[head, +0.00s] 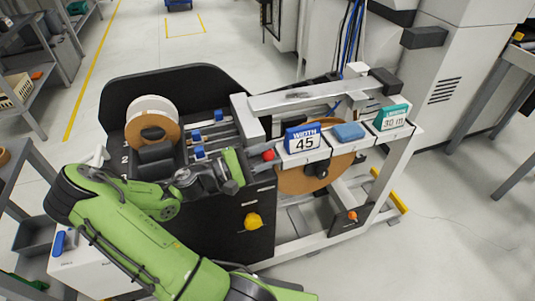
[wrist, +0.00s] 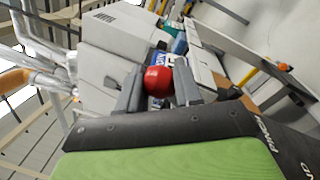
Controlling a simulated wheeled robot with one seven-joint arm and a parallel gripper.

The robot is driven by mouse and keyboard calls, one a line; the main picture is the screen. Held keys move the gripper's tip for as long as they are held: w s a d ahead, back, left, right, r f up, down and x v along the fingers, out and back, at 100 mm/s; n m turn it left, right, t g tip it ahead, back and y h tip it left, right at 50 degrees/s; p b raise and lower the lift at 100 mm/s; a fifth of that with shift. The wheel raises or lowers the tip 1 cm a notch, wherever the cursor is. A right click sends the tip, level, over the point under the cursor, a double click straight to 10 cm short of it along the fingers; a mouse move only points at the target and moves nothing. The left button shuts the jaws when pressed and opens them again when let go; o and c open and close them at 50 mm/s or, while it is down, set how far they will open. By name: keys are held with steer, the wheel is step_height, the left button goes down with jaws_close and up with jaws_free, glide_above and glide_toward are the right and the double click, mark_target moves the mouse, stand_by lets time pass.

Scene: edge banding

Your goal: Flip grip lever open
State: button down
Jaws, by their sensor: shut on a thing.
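A red ball knob (head: 268,155), which looks like the end of the grip lever, sits at the left end of the machine's white rail in the head view. The lever's shaft is not clearly visible. My gripper (wrist: 159,88) has one grey finger on each side of the red ball (wrist: 158,80) in the wrist view and is shut on it. In the head view my green arm reaches in from the lower left, and the wrist lies just left of the knob. The fingertips are hard to make out there.
Right of the knob stand a blue "WIDTH 45" sign (head: 302,139), a blue pad (head: 348,132) and a green "30 m" sign (head: 390,117). A large brown roll (head: 302,178) hangs below. Open floor lies right.

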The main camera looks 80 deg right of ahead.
steer(key=c, duration=0.8)
jaws_free()
steer(key=shift+f, duration=0.1)
steer(key=p+v, duration=0.3)
steer(key=v, duration=1.2)
steer(key=shift+w+a, duration=0.3)
